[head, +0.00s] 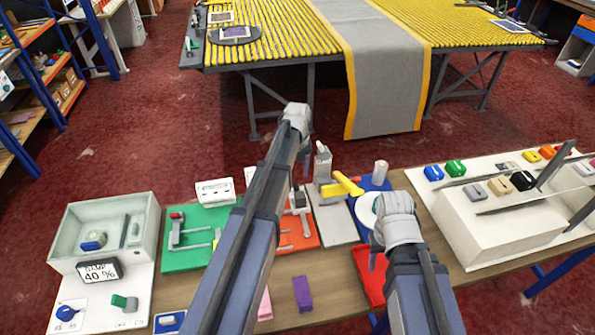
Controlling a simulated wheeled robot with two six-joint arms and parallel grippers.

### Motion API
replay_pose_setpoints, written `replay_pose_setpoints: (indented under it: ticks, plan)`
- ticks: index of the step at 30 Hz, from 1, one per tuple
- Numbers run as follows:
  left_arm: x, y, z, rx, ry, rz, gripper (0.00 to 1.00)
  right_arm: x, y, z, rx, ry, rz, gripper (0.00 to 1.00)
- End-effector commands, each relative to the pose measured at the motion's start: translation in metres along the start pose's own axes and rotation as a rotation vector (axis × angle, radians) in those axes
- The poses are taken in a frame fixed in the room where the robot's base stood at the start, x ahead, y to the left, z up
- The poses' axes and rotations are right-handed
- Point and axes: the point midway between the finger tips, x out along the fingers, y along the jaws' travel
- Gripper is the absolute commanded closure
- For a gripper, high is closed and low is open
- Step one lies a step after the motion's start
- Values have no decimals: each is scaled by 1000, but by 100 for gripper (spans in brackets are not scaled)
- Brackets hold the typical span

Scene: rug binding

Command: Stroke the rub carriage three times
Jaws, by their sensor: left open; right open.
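I cannot tell for sure which part is the rub carriage. A green plate (183,262) at left of centre carries grey rails (190,246) and a small upright with a red top (177,217). An orange plate (300,240) behind my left arm carries a small grey and white device (299,201), partly hidden. My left gripper (298,118) is open, reaching past the bench's far edge, above and beyond these plates. My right gripper (378,245) is open, above the red tray (367,275) and beside a white round thing (366,210) that it partly hides. Neither gripper visibly holds anything.
A grey stand (322,170) with a yellow lever (346,184) and a white cylinder (380,172) stand mid-bench. A clear box (105,228) is at left, a white stepped rack (490,225) at right. A purple block (302,294) lies in front.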

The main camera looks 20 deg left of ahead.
Motion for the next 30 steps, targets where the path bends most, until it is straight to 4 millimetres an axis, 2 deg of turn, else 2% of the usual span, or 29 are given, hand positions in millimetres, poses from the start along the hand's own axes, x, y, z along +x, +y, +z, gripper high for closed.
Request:
replay_pose_setpoints:
  ticks: [1,5,20,30]
  plan:
    - [-11,0,0,0,0,0,48,-11,1,1,0,0,0,50]
    - [-17,0,0,0,0,0,48,-17,2,1,-1,0,0,50]
    - [-21,-5,0,-1,0,-1,48,-21,2,1,-1,0,0,50]
    - [-9,-5,0,0,0,-1,48,-9,1,0,-1,0,0,50]
